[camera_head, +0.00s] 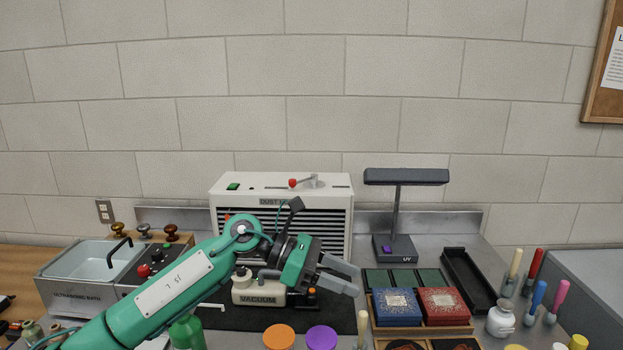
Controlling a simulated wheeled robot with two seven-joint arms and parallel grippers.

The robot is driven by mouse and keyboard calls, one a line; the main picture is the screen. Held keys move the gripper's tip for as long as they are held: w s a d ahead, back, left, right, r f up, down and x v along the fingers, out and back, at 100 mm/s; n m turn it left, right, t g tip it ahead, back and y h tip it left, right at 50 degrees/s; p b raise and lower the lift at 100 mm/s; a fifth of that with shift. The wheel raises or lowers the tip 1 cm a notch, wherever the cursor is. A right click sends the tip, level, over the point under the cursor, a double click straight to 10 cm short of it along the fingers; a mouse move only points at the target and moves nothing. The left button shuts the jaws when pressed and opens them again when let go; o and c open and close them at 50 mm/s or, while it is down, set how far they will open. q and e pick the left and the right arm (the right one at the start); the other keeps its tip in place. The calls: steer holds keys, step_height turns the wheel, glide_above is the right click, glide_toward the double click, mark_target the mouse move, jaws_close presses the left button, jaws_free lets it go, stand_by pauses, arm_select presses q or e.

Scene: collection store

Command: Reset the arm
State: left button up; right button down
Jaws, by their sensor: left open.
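My left arm comes in from the lower left, green with dark joints. My left gripper (352,277) is open and empty, with its grey fingers pointing right and a little down. It is above the bench, in front of the dust unit (232,191) and up and left of the blue box (396,308). It partly hides the white vacuum bottle (258,291). My right gripper is not in the picture.
An ultrasonic bath (75,290) stands left. A UV lamp (397,247), a red box (443,306) and a black tray (468,281) are right. Several coloured-handled tools, including a blue one (538,296), stand at far right. Orange (278,337) and purple (321,338) lids are at front.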

arm_select(q)
steer(key=a+f+m+t+y, duration=0.4)
steer(key=a+m+t, duration=0.55)
steer(key=m, duration=0.65)
steer(key=a+f+m+t+y, duration=0.4)
steer(key=a+f+m+t, duration=0.15)
steer(key=m+t, duration=0.95)
steer(key=s+a+f+n+g+y, duration=0.5)
steer(key=a+f+g, duration=0.15)
steer(key=f, duration=0.45)
steer(key=s+a+f+n+g, duration=0.4)
steer(key=s+f+g, duration=0.25)
steer(key=s, duration=0.55)
steer(key=s+a+f+n+g, duration=0.3)
steer(key=s+f+g, duration=0.35)
steer(key=s, duration=0.65)
step_height(320, 180, down, 34)
steer(key=s, duration=0.2)
steer(key=s+a+f, duration=0.1)
steer(key=s+f, duration=0.8)
steer(key=s+a+f+g+y, duration=0.1)
steer(key=s+a+f, duration=0.1)
steer(key=s+f, duration=0.7)
steer(key=shift+s+a, duration=0.15)
steer(key=shift+a, duration=0.1)
